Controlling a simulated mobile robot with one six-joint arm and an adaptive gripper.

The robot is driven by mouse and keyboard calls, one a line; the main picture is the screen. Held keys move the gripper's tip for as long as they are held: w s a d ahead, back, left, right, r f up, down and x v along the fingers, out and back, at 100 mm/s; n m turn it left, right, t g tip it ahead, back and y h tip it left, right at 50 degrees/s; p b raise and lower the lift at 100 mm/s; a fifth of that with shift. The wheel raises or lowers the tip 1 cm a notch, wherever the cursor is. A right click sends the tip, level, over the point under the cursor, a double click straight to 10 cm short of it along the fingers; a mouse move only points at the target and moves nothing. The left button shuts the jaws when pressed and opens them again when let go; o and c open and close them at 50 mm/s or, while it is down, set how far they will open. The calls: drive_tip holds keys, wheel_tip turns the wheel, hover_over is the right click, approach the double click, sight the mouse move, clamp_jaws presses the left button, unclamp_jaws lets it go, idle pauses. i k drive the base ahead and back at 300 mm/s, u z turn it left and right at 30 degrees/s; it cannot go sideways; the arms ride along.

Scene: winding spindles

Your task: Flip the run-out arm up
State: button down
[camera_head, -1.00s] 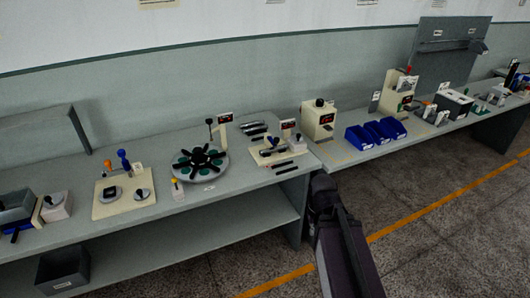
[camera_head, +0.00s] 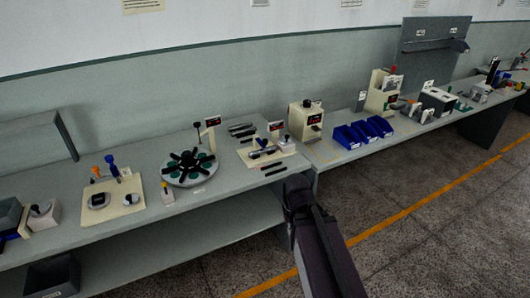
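My arm (camera_head: 318,245) rises from the bottom of the view, and its dark upper end overlaps the bench's front edge. I cannot make out gripper fingers there or whether they are open. I cannot tell for certain which part is the run-out arm. A cream plate (camera_head: 245,156) behind my arm carries a grey bar, small posts and a dark-red display (camera_head: 276,126). To its left is a round grey turntable (camera_head: 170,179) with black spokes and green spots. Further left, another cream plate (camera_head: 112,211) bears round pads and orange and blue knobs.
A long grey bench (camera_head: 225,198) runs along the wall with an open shelf below. A cream machine (camera_head: 305,121) with a black knob and blue bins (camera_head: 347,137) stand right of the plate. The floor (camera_head: 430,230) in front is clear, with a yellow line (camera_head: 420,207).

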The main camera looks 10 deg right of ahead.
sight(265, 141)
drive_tip(key=z, duration=0.05)
drive_tip(key=i, duration=1)
drive_tip(key=u, duration=0.05)
